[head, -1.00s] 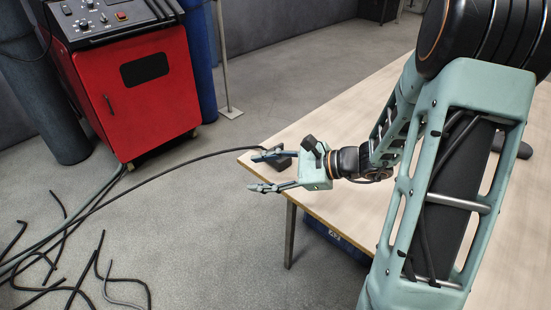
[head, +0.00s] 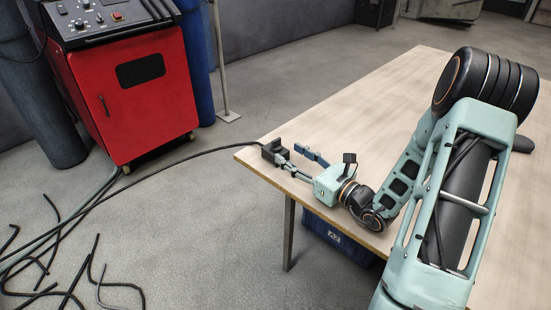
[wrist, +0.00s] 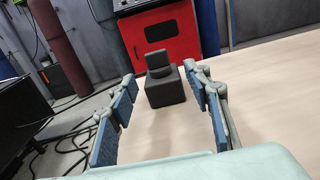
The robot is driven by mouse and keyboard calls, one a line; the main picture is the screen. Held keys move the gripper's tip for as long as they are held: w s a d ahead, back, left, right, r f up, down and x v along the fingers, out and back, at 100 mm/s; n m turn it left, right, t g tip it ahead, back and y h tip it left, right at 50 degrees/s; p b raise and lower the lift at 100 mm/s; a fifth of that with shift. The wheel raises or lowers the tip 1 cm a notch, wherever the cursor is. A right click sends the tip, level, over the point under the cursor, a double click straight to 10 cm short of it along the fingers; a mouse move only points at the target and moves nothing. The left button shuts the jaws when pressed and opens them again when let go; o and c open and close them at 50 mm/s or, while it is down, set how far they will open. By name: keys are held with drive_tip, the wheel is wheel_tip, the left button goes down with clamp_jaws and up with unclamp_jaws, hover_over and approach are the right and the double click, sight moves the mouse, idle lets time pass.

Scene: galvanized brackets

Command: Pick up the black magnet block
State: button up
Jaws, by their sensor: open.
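My gripper (head: 300,158) is open and low over the table, pointing at the block. In the wrist view my gripper (wrist: 161,97) shows blue-padded fingers spread wider than the block, with nothing held. In the head view one finger overlaps the block's near side; I cannot tell whether it touches.
The wooden table (head: 345,120) is mostly clear. A red welding machine (head: 145,95) stands on the floor beyond the corner. A black cable (head: 190,158) runs from near the block to the left. A blue crate (head: 338,238) is under the table. Loose cables (head: 65,270) lie on the floor.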

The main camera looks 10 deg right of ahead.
sight(277, 145)
drive_tip(key=x, duration=0.3)
drive_tip(key=b+x, duration=0.1)
drive_tip(key=x, duration=0.3)
drive_tip(key=shift+a+r, duration=0.1)
drive_tip(key=shift+r, duration=0.1)
clamp_jaws()
drive_tip(key=shift+r, duration=0.1)
